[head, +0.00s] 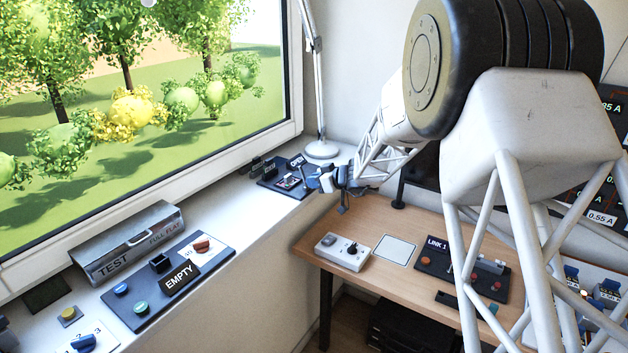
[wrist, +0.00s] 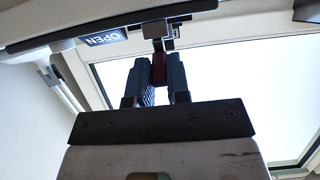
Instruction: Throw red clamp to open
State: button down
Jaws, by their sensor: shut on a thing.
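My gripper (wrist: 159,75) shows in the wrist view with its two dark fingers shut on a dark red piece, the red clamp (wrist: 158,66). The clamp is below a small metal bracket at the edge of a dark plate. In the head view my gripper (head: 328,181) is at the far end of the window sill, beside the dark plate (head: 268,186) with the OPEN sign (head: 296,161). The clamp cannot be made out there.
A white lamp (head: 322,150) stands close behind my gripper. The sill holds a TEST box (head: 125,245) and a blue panel marked EMPTY (head: 142,318). A wooden desk (head: 375,213) at right carries a white switch box (head: 342,252) and a LINK 1 panel (head: 437,262).

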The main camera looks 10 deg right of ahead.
dwell(0.3)
jog(key=c, duration=1.1)
grip_release()
jog(key=shift+s+d, duration=0.1)
jog(key=shift+d, duration=0.05)
jog(key=shift+v, duration=3.75)
jog(key=shift+f, duration=0.1)
jog(key=shift+s, duration=0.15)
